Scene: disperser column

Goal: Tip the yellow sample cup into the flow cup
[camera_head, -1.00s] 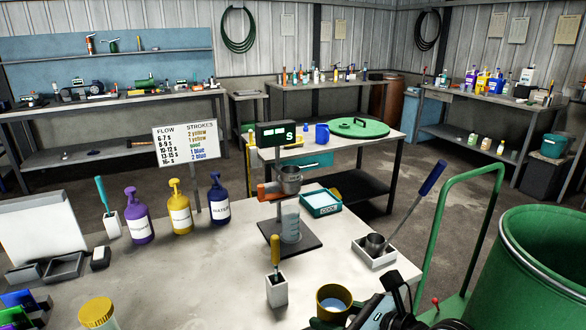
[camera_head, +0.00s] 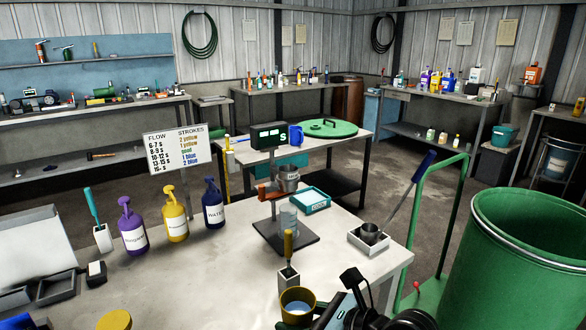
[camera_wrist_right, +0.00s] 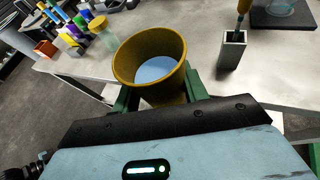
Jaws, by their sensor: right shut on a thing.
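The yellow sample cup (camera_head: 297,304) is near the front edge of the table, upright or nearly so, with pale blue liquid inside. My right gripper (camera_head: 300,318) is shut on it. In the right wrist view the cup (camera_wrist_right: 178,62) sits between the green fingers of the gripper (camera_wrist_right: 160,95). The metal flow cup (camera_head: 288,180) is held on a stand with an orange clamp (camera_head: 268,192), beyond the sample cup. A clear beaker (camera_head: 288,220) stands below it on the dark base. My left gripper is not in view.
A white holder (camera_head: 289,278) with a yellow-handled tool stands just beyond the sample cup, toward the stand. Pump bottles (camera_head: 176,220) stand at left. A green drum (camera_head: 530,240) is at right.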

